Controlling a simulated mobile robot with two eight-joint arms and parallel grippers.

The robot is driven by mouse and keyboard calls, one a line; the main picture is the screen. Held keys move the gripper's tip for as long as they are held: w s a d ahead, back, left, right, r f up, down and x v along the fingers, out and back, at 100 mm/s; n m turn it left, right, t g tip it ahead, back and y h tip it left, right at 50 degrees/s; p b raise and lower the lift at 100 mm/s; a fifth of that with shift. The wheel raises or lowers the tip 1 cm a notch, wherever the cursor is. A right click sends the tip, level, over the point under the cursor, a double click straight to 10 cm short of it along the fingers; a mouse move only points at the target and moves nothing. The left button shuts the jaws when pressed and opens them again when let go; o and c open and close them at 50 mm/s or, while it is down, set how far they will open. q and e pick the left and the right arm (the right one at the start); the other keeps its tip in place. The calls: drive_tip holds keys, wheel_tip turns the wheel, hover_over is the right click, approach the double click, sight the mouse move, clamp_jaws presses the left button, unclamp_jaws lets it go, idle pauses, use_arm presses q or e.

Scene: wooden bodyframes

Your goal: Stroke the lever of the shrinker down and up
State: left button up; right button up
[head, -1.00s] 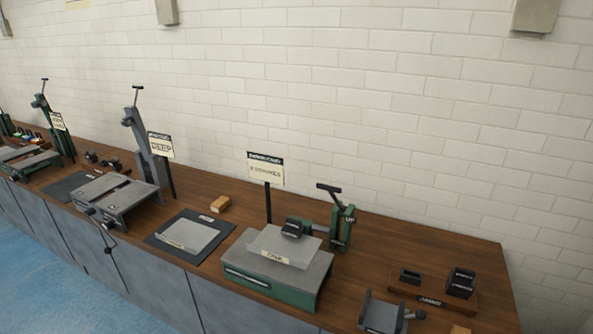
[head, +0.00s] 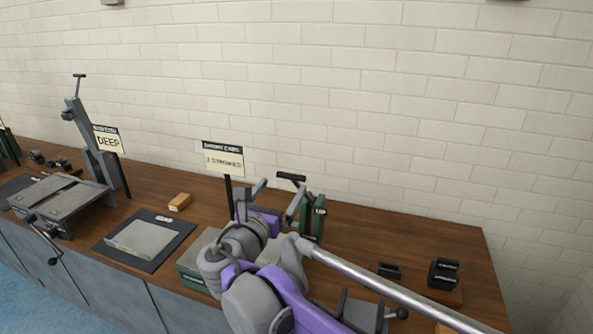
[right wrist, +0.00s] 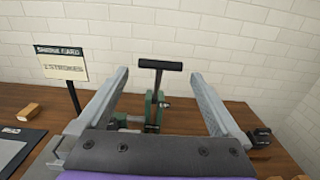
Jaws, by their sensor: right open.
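The shrinker is a green machine (head: 312,218) on the bench with an upright lever ending in a black T-handle (head: 291,177). In the right wrist view the black T-handle (right wrist: 160,65) stands between the two fingers, with the green body (right wrist: 153,112) below it. My right gripper (head: 277,195) is open, its grey fingers apart on either side of the lever. In the right wrist view the gripper (right wrist: 160,85) shows nothing held, and I cannot tell how far the handle is beyond the fingertips. My arm hides most of the shrinker's base. My left gripper is not in view.
A card reading "2 strokes" (head: 224,160) stands on a post left of the shrinker. A grey plate on a dark mat (head: 180,222), a wooden block (head: 180,201) and another lever machine (head: 92,150) are further left. Black blocks (head: 444,273) sit at right. The wall is behind.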

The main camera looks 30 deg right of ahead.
sight(291, 175)
drive_tip(key=x, duration=1)
drive_tip(key=shift+s, duration=0.15)
clamp_jaws()
